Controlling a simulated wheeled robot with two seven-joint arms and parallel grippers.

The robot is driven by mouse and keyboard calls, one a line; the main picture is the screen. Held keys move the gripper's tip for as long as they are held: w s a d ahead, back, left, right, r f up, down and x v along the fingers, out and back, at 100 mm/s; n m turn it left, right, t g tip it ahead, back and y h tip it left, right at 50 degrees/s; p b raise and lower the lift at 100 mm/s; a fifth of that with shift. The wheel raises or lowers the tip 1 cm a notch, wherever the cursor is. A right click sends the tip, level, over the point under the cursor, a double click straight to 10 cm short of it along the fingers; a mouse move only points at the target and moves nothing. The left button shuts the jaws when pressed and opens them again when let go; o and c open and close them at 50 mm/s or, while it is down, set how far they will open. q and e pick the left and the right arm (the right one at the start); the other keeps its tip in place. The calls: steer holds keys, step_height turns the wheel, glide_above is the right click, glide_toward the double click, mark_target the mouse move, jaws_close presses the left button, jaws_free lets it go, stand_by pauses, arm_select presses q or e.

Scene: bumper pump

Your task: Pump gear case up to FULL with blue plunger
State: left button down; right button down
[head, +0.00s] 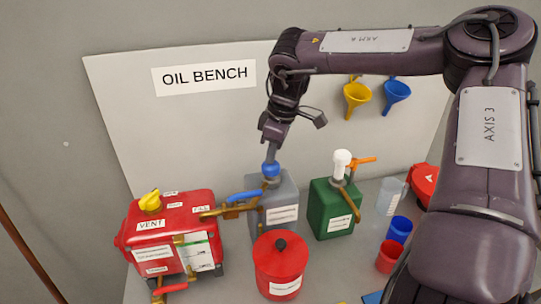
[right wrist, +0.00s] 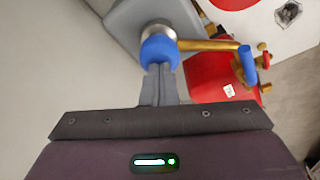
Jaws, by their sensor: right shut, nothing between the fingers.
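The blue plunger knob (head: 270,169) tops the grey pump can (head: 291,189); the knob also shows in the right wrist view (right wrist: 159,51). My right gripper (head: 271,157) points down at the knob, its fingers together and their tips at or against the knob; I cannot tell whether they press on it. The red gear case (head: 177,222) stands left of the can, with a yellow vent knob (head: 150,200) and a pale level gauge panel on its front. A brass spout with a blue lever (head: 243,197) runs from can to case. The gauge level is too small to read. My left gripper is out of view.
A green can (head: 323,222) with a white plunger (head: 342,160) stands right of the grey can. A red lidded pot (head: 279,264) stands in front. Blue and red cups (head: 388,256) and a clear beaker are further right. Funnels (head: 356,95) hang on the back panel.

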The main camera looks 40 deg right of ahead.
steer(key=shift+w+a+p+v, duration=0.1)
steer(key=shift+w+p+v, duration=0.05)
steer(key=shift+p+v, duration=0.75)
steer(key=shift+w+a+p+v, duration=0.1)
steer(key=shift+w+p+v, duration=0.1)
steer(key=shift+p+v, duration=0.6)
steer(key=shift+s+r+b, duration=0.1)
steer(key=shift+r+b, duration=0.2)
steer(key=shift+r, duration=0.05)
steer(key=shift+f, duration=0.15)
steer(key=shift+s+d+b+x, duration=0.1)
steer(key=shift+s+b+x, duration=0.1)
steer(key=shift+b+x, duration=0.75)
steer(key=shift+s+d+b+x, duration=0.1)
steer(key=shift+s+b+x, duration=0.05)
steer(key=shift+b+x, duration=0.75)
steer(key=shift+w+a+p+v, duration=0.1)
steer(key=shift+w+p+v, duration=0.05)
steer(key=shift+p+v, duration=0.8)
steer(key=shift+w+a+p+v, duration=0.1)
steer(key=shift+w+p+v, duration=0.1)
steer(key=shift+p+v, duration=0.75)
